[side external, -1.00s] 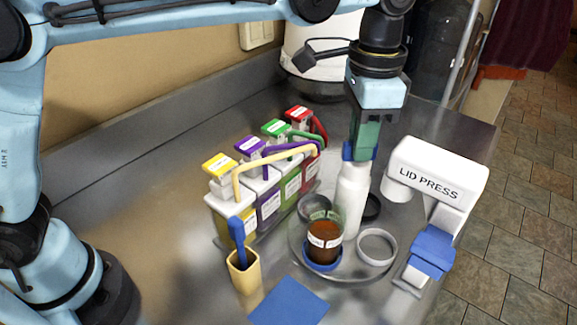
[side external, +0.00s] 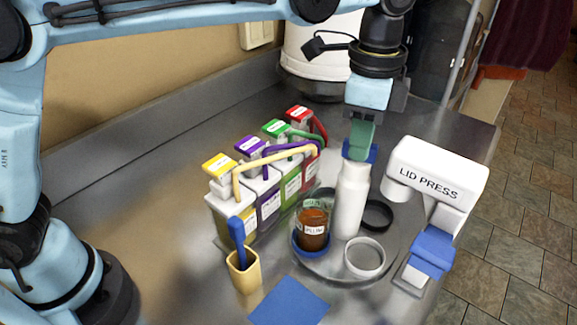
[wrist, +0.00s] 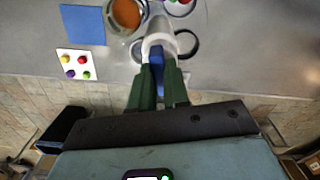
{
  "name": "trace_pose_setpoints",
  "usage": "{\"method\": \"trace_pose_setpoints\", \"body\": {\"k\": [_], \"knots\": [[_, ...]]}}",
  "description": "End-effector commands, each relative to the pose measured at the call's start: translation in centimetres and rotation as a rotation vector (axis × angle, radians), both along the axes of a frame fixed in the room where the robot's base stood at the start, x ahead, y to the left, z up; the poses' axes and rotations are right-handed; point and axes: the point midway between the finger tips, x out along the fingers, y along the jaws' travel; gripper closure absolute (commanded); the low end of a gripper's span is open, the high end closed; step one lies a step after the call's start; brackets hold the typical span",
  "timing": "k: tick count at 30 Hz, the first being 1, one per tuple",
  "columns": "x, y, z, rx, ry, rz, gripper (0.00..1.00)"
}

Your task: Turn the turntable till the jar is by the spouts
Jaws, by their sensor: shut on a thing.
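The turntable (side external: 325,272) is a clear round plate with ring seats and a tall white central post (side external: 350,200). My gripper (side external: 358,150) is shut on the blue top of the post; the wrist view shows the green fingers on either side of the blue part (wrist: 157,62). The jar (side external: 314,230) of brown-orange contents stands upright in the blue ring seat, left of the post, beside the buckets; it also shows in the wrist view (wrist: 127,14). The yellow, purple, green and red spouts (side external: 300,148) curve over from the buckets, their ends above and behind the jar.
The white lid press (side external: 435,170) stands close right of the turntable. A yellow cup (side external: 243,272) with a blue tool and a blue mat (side external: 289,302) are in front. A card with coloured dots (wrist: 77,65) lies near the counter edge in the wrist view.

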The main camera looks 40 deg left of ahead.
Motion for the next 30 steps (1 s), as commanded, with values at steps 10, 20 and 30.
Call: {"method": "trace_pose_setpoints", "body": {"k": [10, 20, 30], "knots": [[0.00, -0.04, 0.09, -0.001, -0.001, -0.174, 1.00], [0.00, -0.04, 0.10, -0.002, -0.001, -0.339, 1.00], [0.00, -0.04, 0.10, -0.002, -0.002, -0.508, 1.00]]}}
